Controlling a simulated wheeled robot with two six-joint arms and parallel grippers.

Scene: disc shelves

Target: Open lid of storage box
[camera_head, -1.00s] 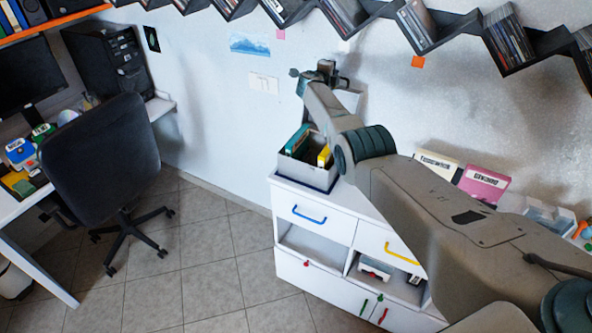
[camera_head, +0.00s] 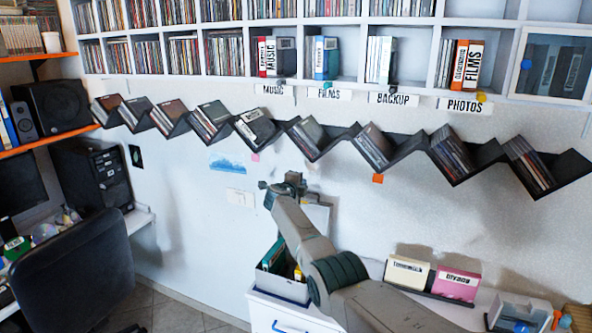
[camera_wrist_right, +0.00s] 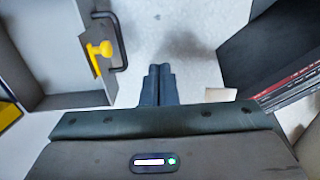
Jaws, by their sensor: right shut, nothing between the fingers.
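My right gripper (camera_head: 284,184) is raised near the wall, above the left end of the white cabinet. In the right wrist view its two fingers (camera_wrist_right: 158,72) are together with nothing between them. A grey open-topped box (camera_head: 281,288) with green and yellow items stands on the cabinet below my right forearm. A pale grey panel (camera_head: 318,214) shows beside the gripper, partly hidden by it. In the right wrist view a grey box-like piece (camera_wrist_right: 72,101) with a yellow knob (camera_wrist_right: 101,49) and black handle is left of the fingers, apart from them. I cannot tell which piece is a lid.
A dark zigzag shelf (camera_head: 403,158) of discs runs along the wall above my right arm. Cream (camera_head: 407,272) and pink (camera_head: 456,284) boxes and a grey bin (camera_head: 518,313) stand at the right. A black chair (camera_head: 72,270) is at the left.

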